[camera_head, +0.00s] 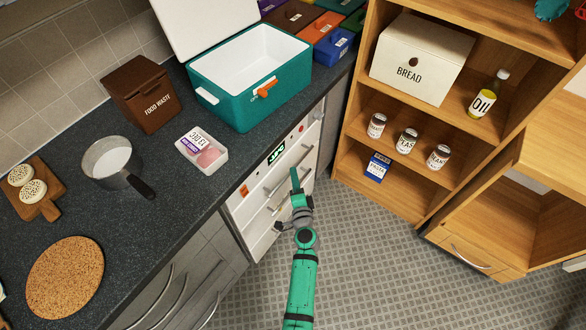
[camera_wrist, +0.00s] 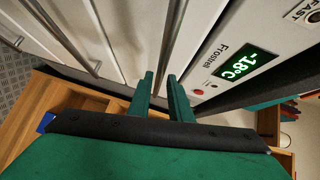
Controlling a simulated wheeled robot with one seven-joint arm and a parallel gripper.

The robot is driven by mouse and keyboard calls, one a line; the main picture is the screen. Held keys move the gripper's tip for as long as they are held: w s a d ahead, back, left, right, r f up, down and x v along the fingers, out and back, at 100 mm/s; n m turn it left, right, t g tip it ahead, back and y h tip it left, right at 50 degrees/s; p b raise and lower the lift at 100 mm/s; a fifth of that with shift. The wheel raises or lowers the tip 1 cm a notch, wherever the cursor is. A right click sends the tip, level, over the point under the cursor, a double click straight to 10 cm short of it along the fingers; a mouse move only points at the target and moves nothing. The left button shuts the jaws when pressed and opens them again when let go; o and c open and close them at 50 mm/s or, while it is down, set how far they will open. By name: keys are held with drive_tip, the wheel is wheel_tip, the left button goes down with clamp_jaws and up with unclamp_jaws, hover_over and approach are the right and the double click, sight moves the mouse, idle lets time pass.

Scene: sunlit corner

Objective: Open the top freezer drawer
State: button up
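The freezer (camera_head: 248,205) is a white unit under the dark counter, with several drawers and long metal bar handles. Its green display (camera_head: 276,155) also shows in the wrist view (camera_wrist: 239,64), reading -18°C. The top drawer's handle (camera_wrist: 173,38) runs down toward my fingertips in the wrist view. My gripper (camera_head: 296,181) is in front of the upper drawers in the head view. In the wrist view my gripper (camera_wrist: 164,88) has its two green fingers apart, with the bar's end seen between them. I cannot tell whether they touch it. The drawers look shut.
A wooden shelf (camera_head: 345,150) with jars and a bread box (camera_head: 421,60) stands to the right. The tiled floor (camera_head: 360,260) is clear in front.

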drive_tip(key=shift+w+a+f, duration=0.15)
drive_tip(key=shift+w+a, duration=0.05)
drive_tip(key=shift+w, duration=0.9)
drive_tip(key=shift+w+a+f, duration=0.15)
drive_tip(key=shift+w, duration=0.9)
clamp_jaws()
drive_tip(key=shift+s, duration=0.1)
